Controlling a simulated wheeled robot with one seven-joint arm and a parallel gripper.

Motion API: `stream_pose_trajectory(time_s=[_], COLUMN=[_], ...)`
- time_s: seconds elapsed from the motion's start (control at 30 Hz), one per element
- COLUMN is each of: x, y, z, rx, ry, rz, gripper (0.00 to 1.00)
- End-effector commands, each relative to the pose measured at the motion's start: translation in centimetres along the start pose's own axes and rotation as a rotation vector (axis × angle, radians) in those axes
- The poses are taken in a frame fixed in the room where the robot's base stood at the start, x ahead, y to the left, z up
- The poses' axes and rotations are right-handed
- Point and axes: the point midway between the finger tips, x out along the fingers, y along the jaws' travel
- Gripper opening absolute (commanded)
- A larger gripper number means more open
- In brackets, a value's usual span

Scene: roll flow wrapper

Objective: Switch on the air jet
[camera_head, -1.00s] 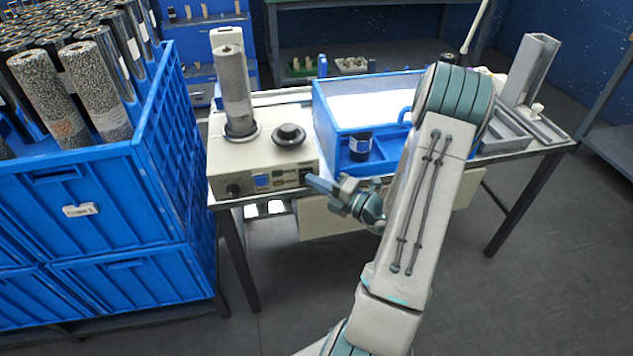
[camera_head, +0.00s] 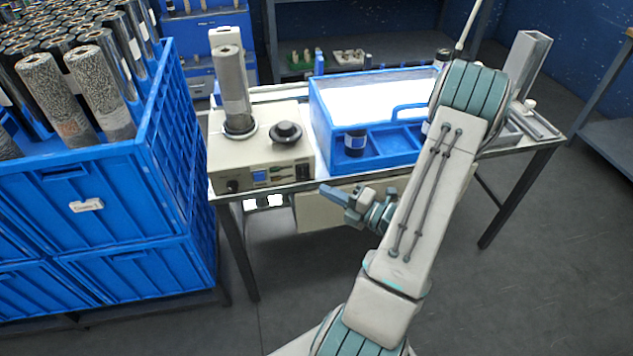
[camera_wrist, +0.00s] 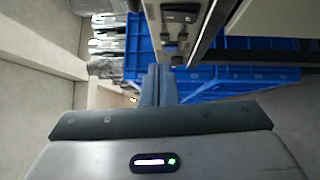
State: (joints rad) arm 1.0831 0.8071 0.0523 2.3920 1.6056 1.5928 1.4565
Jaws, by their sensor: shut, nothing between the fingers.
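The cream machine (camera_head: 262,150) stands at the left end of the table, with a grey roll (camera_head: 233,85) upright on it and a dark round knob (camera_head: 287,132) on its top. Its front panel carries a black knob (camera_head: 232,186), a blue-lit part (camera_head: 260,176) and small controls (camera_head: 290,172). I cannot tell which control belongs to the air jet or its state. My gripper (camera_head: 325,190) is shut and empty, pointing left, in front of and apart from the panel's right end. In the wrist view my closed fingers (camera_wrist: 158,80) point toward the panel, where a dark switch (camera_wrist: 182,12) shows.
A blue crate (camera_head: 120,215) full of rolls stands at the left. A blue tray (camera_head: 380,140) with a dark cup (camera_head: 356,142) sits right of the machine. Floor in front is free.

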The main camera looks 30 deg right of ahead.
Motion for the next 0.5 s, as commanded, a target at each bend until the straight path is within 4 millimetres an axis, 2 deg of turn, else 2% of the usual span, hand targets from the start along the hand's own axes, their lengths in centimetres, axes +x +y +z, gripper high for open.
stream_pose_trajectory(time_s=[0.03,0.1,0.2,0.33,0.5], x=[-1.3,-2.6,-3.9,-4.8,-4.9], y=[0.2,0.4,0.5,0.7,0.7], z=[0.2,0.3,0.3,0.2,0.1], rx=[-0.001,-0.001,-0.002,-0.001,0.0], ry=[-0.009,-0.011,-0.009,-0.007,-0.004], rz=[-0.003,-0.001,-0.002,-0.001,0.0], gripper=[0.0,0.0,0.0,0.0,0.0])
